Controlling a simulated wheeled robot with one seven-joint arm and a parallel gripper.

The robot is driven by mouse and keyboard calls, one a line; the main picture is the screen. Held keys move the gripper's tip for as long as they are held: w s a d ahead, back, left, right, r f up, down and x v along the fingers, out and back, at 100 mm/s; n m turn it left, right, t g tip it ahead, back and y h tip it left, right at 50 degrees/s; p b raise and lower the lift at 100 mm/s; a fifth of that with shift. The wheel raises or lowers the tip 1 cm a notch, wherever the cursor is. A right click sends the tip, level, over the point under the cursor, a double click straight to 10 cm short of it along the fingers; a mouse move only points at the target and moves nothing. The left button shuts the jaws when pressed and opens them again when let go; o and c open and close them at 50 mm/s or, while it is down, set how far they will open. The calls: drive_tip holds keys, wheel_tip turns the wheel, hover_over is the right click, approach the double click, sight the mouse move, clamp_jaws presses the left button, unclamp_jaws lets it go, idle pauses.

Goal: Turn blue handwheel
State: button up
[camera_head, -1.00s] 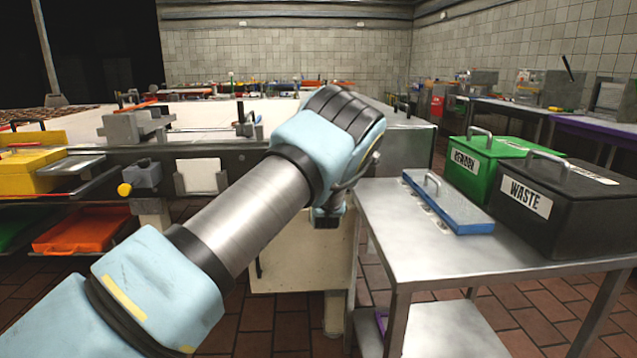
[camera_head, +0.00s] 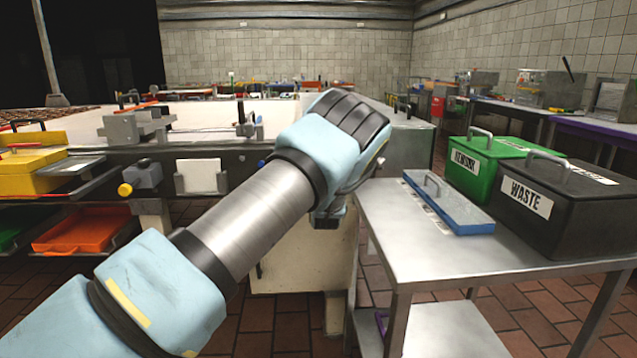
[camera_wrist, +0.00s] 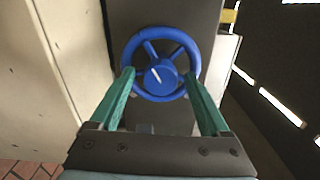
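The blue handwheel (camera_wrist: 160,36) faces me in the upper middle of the wrist view, with spokes and a round hub bearing a white pointer mark. It is mounted on a dark panel (camera_wrist: 190,14). My gripper (camera_wrist: 159,76) has its two green fingers wide apart. The fingertips overlap the wheel's lower left and lower right rim; I cannot tell whether they touch it. In the head view my arm hides the gripper and most of that area. A small blue bit (camera_head: 262,163) shows beside my arm, too small to identify surely.
A cream cabinet side (camera_wrist: 60,60) stands close on the left in the wrist view. In the head view a metal table (camera_head: 400,240) at right holds a blue-edged tray (camera_head: 450,205), a green bin (camera_head: 480,165) and a black waste bin (camera_head: 570,215).

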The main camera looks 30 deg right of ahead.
drive_tip(key=v, duration=1)
drive_tip(key=shift+s+a+b, duration=0.2)
drive_tip(key=shift+s+b, duration=0.15)
drive_tip(key=shift+b, duration=0.1)
